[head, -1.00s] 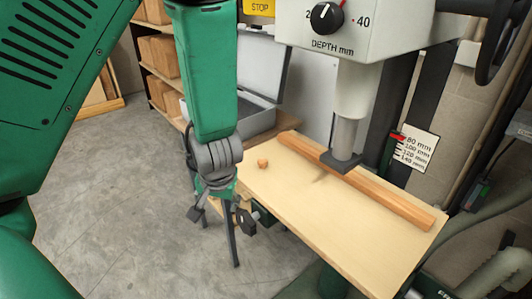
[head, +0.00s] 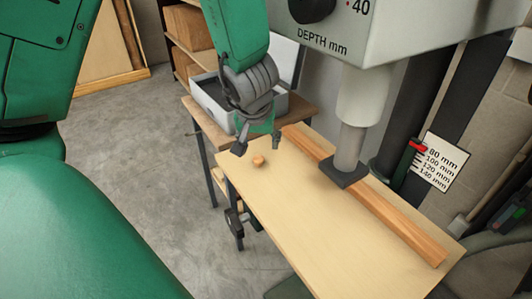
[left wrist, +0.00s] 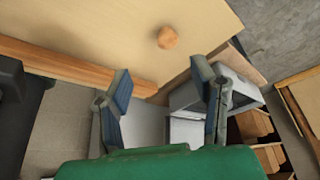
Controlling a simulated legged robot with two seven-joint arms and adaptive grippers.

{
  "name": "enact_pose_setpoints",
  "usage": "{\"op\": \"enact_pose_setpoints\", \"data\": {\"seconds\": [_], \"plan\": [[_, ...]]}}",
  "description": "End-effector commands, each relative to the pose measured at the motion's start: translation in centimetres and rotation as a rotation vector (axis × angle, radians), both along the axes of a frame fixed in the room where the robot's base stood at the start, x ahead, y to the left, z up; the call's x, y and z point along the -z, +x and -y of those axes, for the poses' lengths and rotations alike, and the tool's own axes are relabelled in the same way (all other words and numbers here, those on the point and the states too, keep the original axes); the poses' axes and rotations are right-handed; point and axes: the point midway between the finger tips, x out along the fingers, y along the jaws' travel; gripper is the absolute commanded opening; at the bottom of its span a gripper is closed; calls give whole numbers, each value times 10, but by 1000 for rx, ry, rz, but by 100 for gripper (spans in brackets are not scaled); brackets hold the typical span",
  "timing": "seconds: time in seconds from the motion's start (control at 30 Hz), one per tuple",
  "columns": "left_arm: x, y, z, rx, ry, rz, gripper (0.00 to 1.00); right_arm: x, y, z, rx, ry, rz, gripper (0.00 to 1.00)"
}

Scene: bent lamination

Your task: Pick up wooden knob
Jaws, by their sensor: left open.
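The wooden knob (head: 258,161) is a small, light-brown faceted piece lying on the pale board near its far left end. It also shows in the left wrist view (left wrist: 167,38), beyond the fingertips and near the board's edge. My left gripper (head: 257,147) is open just above and behind the knob in the head view, with its fingers pointing down. In the left wrist view the two fingers (left wrist: 163,83) are spread wide with nothing between them, and the knob is apart from both. My right gripper is in neither view.
A long wooden strip (head: 400,225) lies along the right side of the board (head: 285,215). A press with a dark foot (head: 346,172) stands over the strip. An open grey case (head: 210,92) sits on a bench behind. The board's left part is clear around the knob.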

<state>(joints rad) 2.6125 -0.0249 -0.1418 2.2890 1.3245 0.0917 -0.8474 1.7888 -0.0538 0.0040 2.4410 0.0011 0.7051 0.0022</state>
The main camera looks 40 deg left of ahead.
Motion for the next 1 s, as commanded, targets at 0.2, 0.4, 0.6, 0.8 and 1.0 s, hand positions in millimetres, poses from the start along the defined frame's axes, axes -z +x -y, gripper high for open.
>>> {"op": "enact_pose_setpoints", "data": {"seconds": [0.2, 0.4, 0.6, 0.8, 1.0], "plan": [[40, 13, -13, -3, -7, -3, 52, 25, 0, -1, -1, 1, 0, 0], [45, 16, -11, -1, -1, -1, 52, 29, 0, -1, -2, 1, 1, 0], [70, 23, -12, -3, 2, -2, 52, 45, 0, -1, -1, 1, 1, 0], [93, 32, -20, -1, 2, -2, 52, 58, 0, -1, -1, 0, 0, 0], [92, 32, -24, -1, -1, -1, 52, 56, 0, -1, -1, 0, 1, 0]]}}
